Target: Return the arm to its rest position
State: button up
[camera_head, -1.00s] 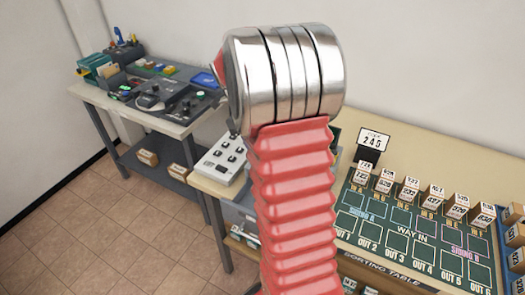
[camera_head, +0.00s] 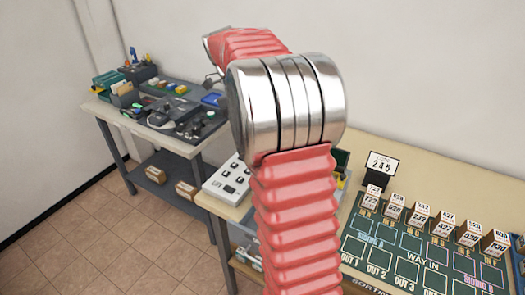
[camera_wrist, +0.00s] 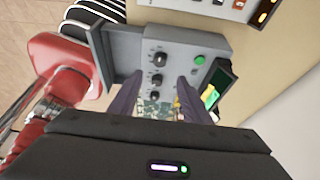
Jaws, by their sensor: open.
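My arm (camera_head: 293,200), red and ribbed with a bright metal elbow joint, rises through the middle of the head view. Its forearm (camera_head: 245,42) now shows behind the joint, reaching back and to the left. My gripper is hidden in the head view. In the wrist view my gripper (camera_wrist: 155,97) shows two dark fingers spread apart, with nothing held between them. Beyond the fingers is a grey control panel (camera_wrist: 190,50) with black knobs and a green button.
A side table (camera_head: 125,112) with equipment stands at left. Tiled floor (camera_head: 100,235) is clear at lower left.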

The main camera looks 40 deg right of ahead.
jog(key=shift+v, duration=0.8)
jog(key=s+a+f+n+t, duration=0.1)
jog(key=a+f+n+t, duration=0.35)
jog(key=n, duration=1.45)
jog(key=s+a+n+t, duration=0.2)
jog(key=s+a+n, duration=0.4)
jog(key=a, duration=0.4)
jog(key=s+a+r+n+t+y, duration=0.1)
jog(key=s+a+n+t, duration=0.2)
jog(key=s+a+n, duration=0.4)
jog(key=s+a, duration=0.2)
jog(key=a, duration=0.2)
jog(key=shift+r, duration=0.15)
